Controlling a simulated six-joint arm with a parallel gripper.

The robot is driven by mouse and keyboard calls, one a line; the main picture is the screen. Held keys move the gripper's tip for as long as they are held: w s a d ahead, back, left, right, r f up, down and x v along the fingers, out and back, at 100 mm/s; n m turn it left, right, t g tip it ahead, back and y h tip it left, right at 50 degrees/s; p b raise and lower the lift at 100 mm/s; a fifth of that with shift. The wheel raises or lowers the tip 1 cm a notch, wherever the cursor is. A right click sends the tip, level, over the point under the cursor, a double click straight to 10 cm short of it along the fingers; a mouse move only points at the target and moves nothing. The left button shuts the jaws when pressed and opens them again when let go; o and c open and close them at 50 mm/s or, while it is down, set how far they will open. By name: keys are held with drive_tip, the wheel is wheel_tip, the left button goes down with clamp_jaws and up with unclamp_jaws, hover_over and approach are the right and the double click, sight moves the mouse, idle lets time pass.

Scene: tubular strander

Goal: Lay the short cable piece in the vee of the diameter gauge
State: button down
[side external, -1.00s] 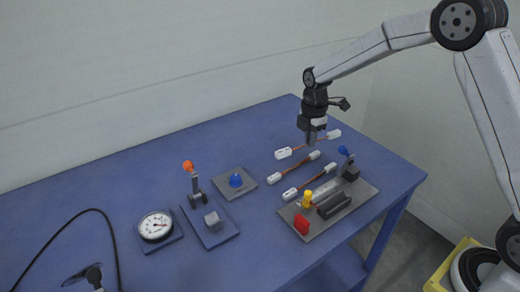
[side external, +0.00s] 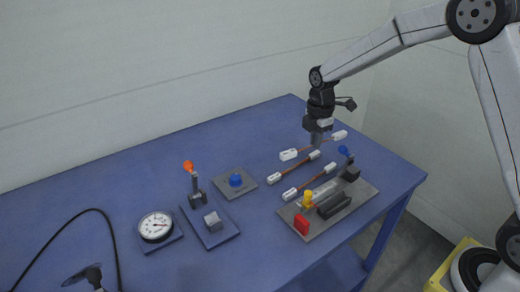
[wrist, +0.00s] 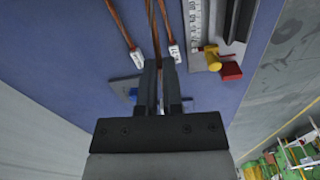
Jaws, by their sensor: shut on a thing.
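My gripper (side external: 317,143) is shut on a copper-coloured cable piece with white end sleeves (side external: 289,155), near the far right of the blue table. In the wrist view, the cable (wrist: 154,35) runs between the two fingers (wrist: 160,90). Its height above the table is hard to judge. Two similar cable pieces lie nearer: one in the middle (side external: 295,168) and one beside the grey plate (side external: 310,183). A round white dial (side external: 156,225) on a small blue base stands at the left.
The grey plate (side external: 310,234) carries a dark channel, a yellow knob, a red block and a blue-knobbed part. An orange-handled device (side external: 196,190) and a blue button on a grey pad (side external: 236,181) stand left of the cables. The back left of the table is clear.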

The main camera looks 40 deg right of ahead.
drive_tip(key=w+a+f, duration=0.2)
drive_tip(key=w+a, duration=0.1)
drive_tip(key=a, duration=1.4)
drive_tip(key=n, duration=0.1)
hover_over(214, 222)
drive_tip(key=shift+a+f, duration=0.2)
drive_tip(key=shift+f, duration=0.4)
drive_tip(key=shift+f, duration=0.2)
drive_tip(key=shift+d+f, duration=0.1)
drive_tip(key=shift+f, duration=2.85)
drive_tip(key=shift+f, duration=0.2)
drive_tip(key=c, duration=0.7)
unclamp_jaws()
wheel_tip(214, 222, up, 9)
drive_tip(key=shift+f, duration=0.15)
